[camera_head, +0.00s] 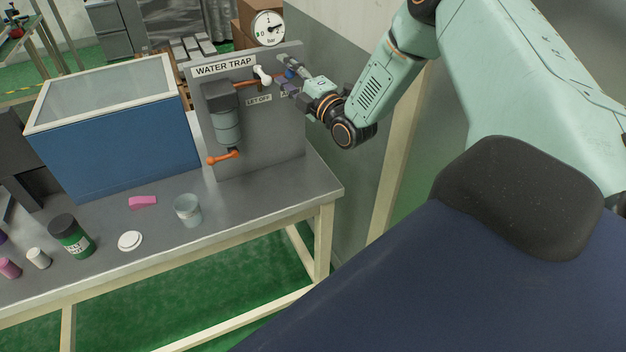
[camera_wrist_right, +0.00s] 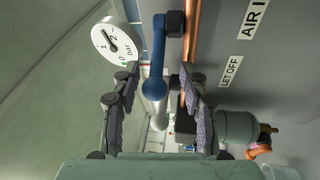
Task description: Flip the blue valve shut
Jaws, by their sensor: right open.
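The blue valve (camera_wrist_right: 158,55) is a blue lever with a rounded end, joined by a dark block to a copper pipe. In the right wrist view it runs roughly alongside the pipe. Its rounded end lies between the fingers of my right gripper (camera_wrist_right: 158,82), which is open, with a gap on both sides; I see no clear contact. In the head view the right gripper (camera_head: 283,74) is at the upper right of the water trap panel (camera_head: 265,150) and hides most of the blue valve. My left gripper is not in view.
A white lever (camera_head: 262,75) is just left of my right gripper. A pressure gauge (camera_head: 267,28) stands above. The grey trap (camera_head: 227,125) has an orange lever (camera_head: 224,158) below.

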